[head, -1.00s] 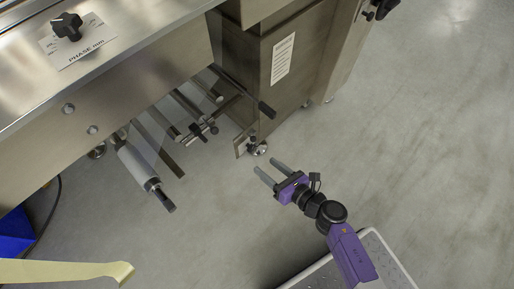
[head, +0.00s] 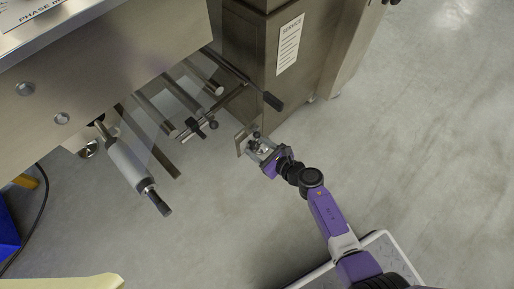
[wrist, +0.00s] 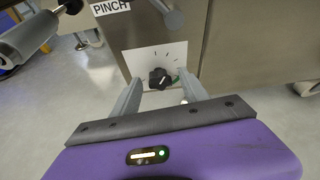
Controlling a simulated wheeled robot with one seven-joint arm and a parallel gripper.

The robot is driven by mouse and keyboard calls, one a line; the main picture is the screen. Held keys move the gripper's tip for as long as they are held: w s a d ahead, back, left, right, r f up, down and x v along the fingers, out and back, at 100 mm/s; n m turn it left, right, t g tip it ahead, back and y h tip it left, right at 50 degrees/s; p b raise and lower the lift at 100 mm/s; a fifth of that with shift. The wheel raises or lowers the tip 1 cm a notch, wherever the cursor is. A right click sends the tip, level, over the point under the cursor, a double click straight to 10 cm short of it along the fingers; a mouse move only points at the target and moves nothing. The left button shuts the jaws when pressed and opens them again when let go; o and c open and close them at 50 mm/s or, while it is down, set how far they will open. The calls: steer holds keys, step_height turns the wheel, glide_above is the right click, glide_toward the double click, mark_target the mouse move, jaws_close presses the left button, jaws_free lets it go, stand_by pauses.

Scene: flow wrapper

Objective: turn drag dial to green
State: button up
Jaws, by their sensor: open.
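The dial is a black knob (wrist: 159,78) on a white plate (wrist: 142,58) with dark tick marks and a small green mark (wrist: 175,79) to the knob's right. I cannot tell for sure where its pointer aims. My gripper (wrist: 160,84) is open, with one finger to each side of the knob in the wrist view; no contact can be made out. In the head view my gripper (head: 257,149) is at the small plate low beside the steel cabinet, and its fingers partly hide the dial.
A black-tipped lever (head: 272,101) sticks out above the dial. Rods and a roller (head: 130,165) hang below the machine bed at left. The steel cabinet (head: 248,50) with a paper label (head: 289,44) stands behind. The floor to the right (head: 420,150) is clear.

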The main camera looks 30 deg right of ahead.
jaws_close()
stand_by(0.3)
steer(key=shift+w+r+m+y+p, duration=0.15)
steer(key=shift+m+y+p, duration=0.55)
steer(key=shift+m, duration=0.4)
steer(key=m, duration=0.1)
steer(key=m+y, duration=0.2)
steer(key=shift+d+f+g, duration=0.25)
steer(key=shift+f+g, duration=0.05)
steer(key=shift+g, duration=0.1)
steer(key=m+y+b, duration=0.1)
steer(key=m+b, duration=0.1)
steer(key=m+y+b, duration=0.1)
steer(key=m, duration=0.1)
steer(key=shift+d+f+y, duration=0.1)
steer(key=shift+f+y, duration=0.15)
steer(key=shift+y, duration=0.05)
steer(key=shift+m+t+y+b, duration=0.65)
steer(key=shift+m+b, duration=0.95)
steer(key=shift+m, duration=0.3)
